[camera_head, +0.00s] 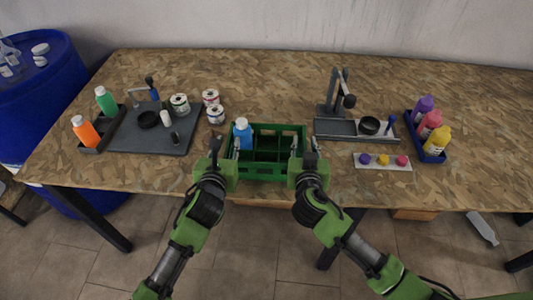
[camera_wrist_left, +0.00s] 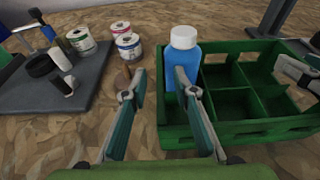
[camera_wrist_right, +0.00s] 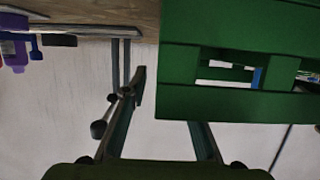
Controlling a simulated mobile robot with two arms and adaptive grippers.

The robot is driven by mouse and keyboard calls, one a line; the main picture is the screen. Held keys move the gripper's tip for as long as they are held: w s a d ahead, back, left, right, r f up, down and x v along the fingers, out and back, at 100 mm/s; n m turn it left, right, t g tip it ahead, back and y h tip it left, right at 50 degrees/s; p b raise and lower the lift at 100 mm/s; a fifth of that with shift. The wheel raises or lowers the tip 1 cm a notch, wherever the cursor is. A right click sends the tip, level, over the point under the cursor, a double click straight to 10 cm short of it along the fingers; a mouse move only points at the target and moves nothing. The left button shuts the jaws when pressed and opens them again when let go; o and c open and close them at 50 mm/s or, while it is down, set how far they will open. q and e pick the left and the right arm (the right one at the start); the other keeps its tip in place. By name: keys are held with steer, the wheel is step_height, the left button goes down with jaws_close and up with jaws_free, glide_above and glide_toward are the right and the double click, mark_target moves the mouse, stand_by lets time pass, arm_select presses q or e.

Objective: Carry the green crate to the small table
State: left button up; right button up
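The green crate (camera_head: 268,173) sits on the wood-board table near its front edge. It has several compartments, and a blue bottle with a white cap (camera_head: 243,135) stands in a left one. My left gripper (camera_head: 226,148) is at the crate's left end, fingers apart; in the left wrist view one finger is outside the left wall and the other overlaps the bottle. My right gripper (camera_head: 304,146) is at the right end, fingers apart; in the right wrist view one finger is partly hidden behind the crate (camera_wrist_right: 205,100). No small table can be clearly identified.
A metal stand (camera_head: 335,100), a white strip with coloured knobs (camera_head: 383,161) and a blue tray of bottles (camera_head: 430,153) are right. A blue drum (camera_head: 40,90) stands beyond the table's left end.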

arm_select(q)
jaws_close()
arm_select(e)
jaws_close()
arm_select(q)
steer(key=shift+r, duration=0.1)
arm_select(e)
steer(key=shift+r, duration=0.15)
